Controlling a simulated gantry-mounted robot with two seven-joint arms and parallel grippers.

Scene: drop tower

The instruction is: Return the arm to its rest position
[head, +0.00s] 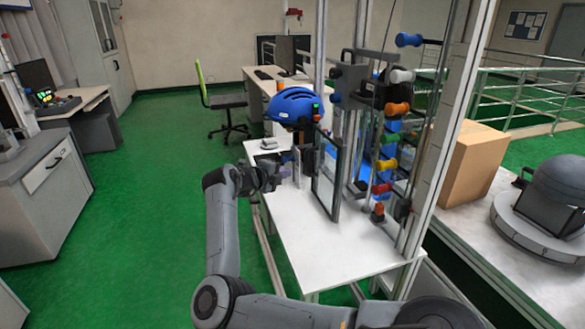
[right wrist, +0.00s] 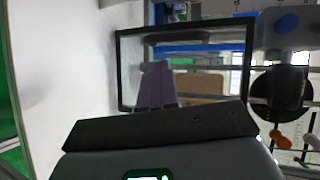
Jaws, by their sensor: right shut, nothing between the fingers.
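My right arm rises from the bottom of the head view and bends over the left edge of the white table (head: 345,250). Its gripper (head: 287,170) is shut and empty, left of the dark-framed clear door (head: 327,178) of the drop tower. In the right wrist view its pale purple fingers (right wrist: 156,86) are together in front of a dark frame (right wrist: 128,60). I cannot tell how far they are from it. My left gripper is not in view.
A blue helmet (head: 293,106) is at the tower, above the gripper. Knobs in several colours, one of them orange (head: 397,109), line the tower's right side. A cardboard box (head: 472,172) stands further right. Open green floor (head: 150,200) lies left of the table.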

